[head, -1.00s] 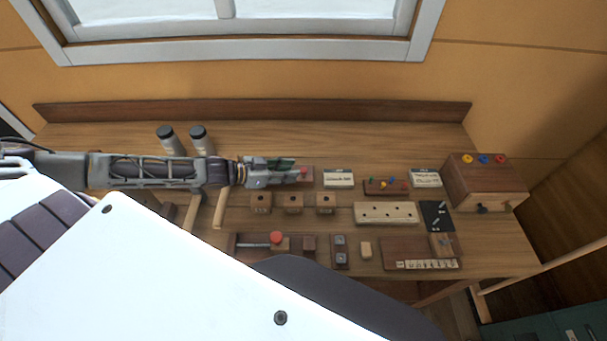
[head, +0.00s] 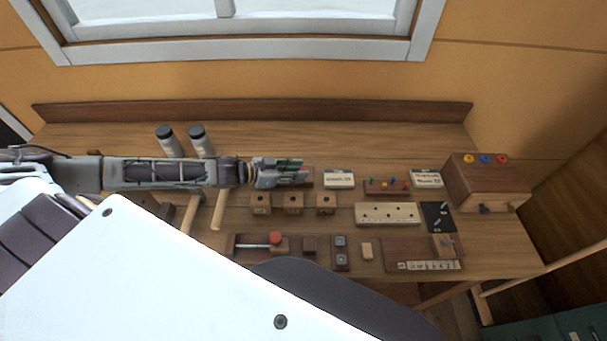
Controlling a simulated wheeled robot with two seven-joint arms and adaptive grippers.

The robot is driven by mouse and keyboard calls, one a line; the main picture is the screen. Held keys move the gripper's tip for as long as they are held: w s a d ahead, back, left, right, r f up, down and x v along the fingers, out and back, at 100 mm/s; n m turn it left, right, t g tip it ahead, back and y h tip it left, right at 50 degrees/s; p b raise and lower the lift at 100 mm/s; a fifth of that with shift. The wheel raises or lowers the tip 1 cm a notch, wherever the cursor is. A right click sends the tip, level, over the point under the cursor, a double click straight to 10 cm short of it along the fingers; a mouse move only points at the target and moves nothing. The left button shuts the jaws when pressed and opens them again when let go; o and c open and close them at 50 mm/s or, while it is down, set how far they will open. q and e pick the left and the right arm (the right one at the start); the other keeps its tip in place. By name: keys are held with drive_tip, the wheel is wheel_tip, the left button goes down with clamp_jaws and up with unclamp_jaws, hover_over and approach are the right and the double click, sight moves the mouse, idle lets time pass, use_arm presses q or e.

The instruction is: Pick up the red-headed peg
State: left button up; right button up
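My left gripper (head: 303,170) reaches in from the left, low over the back middle of the bench. Its fingertips lie over a small brown block (head: 308,182), and whether they are apart or closed is too small to tell. The red top seen on that block earlier is now hidden by the fingers. Another red head (head: 406,185) shows at the right end of a small peg rack that also holds green, yellow and blue heads. A red knob (head: 275,238) on a metal rod lies in a wooden tray at the front. My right gripper is out of view.
Two dark-capped cylinders (head: 197,138) stand behind my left arm. The back strip is clear.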

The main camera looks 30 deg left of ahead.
use_arm(q)
drive_tip(key=shift+w+d+f, duration=0.2)
drive_tip(key=shift+w+d, duration=0.2)
drive_tip(key=shift+w, duration=0.05)
drive_tip(key=shift+f, duration=0.1)
idle(0.4)
drive_tip(key=c, duration=0.5)
